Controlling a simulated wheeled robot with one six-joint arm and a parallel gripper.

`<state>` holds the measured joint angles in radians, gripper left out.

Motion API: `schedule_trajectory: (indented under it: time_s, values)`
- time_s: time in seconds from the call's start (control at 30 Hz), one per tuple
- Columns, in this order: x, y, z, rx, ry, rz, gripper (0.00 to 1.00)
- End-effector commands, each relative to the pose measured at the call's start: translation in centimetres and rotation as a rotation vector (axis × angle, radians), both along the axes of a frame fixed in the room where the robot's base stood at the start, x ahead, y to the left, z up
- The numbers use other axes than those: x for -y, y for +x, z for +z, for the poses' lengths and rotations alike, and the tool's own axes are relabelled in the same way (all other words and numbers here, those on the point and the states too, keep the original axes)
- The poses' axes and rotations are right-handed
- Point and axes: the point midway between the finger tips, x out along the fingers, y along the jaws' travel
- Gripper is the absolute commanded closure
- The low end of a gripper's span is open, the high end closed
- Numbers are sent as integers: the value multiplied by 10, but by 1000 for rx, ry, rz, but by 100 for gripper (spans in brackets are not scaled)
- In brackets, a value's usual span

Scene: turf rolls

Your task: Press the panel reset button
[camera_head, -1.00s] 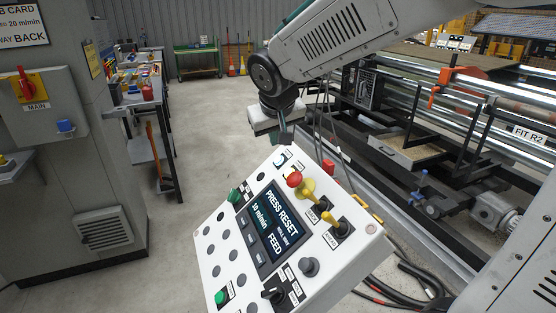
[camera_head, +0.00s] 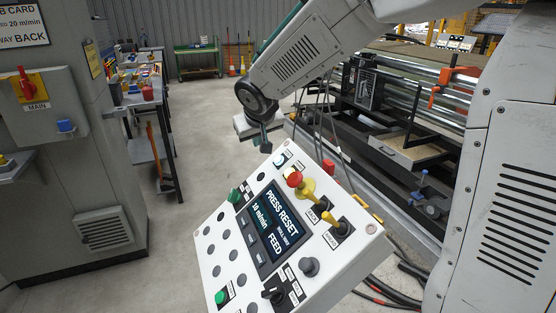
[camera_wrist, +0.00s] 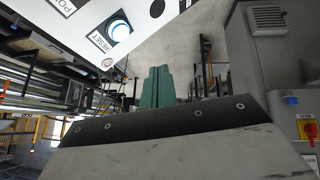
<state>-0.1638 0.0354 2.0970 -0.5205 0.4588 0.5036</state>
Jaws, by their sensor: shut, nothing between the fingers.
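The white control panel (camera_head: 207,262) stands tilted in front of me, its screen (camera_head: 273,226) reading "PRESS RESET". The reset button (camera_head: 281,160) is a small round button near the panel's top corner. In the wrist view the reset button (camera_wrist: 120,30) glows white-blue beside its RESET label. My gripper (camera_head: 266,150) is shut and empty at the panel's top edge, just left of the button. In the wrist view the green fingers (camera_wrist: 157,72) stand below and right of the button, apart from it. How far the tips are from the panel face I cannot tell.
A red mushroom button (camera_head: 295,179) on a yellow base and yellow levers (camera_head: 331,221) stick up beside the reset button. A machine with rollers (camera_head: 430,90) is at right. A grey cabinet (camera_head: 60,190) is at left.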

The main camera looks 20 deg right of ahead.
Motion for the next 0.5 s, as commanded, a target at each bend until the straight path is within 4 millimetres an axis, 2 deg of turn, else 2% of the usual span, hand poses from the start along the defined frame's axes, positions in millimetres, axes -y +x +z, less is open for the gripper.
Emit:
schedule_trajectory:
  time_s: [0.2, 0.5]
  values:
    - [22, -1, -25, -3, -1, -2, 100]
    - [37, 0, -44, -1, -1, 0, 100]
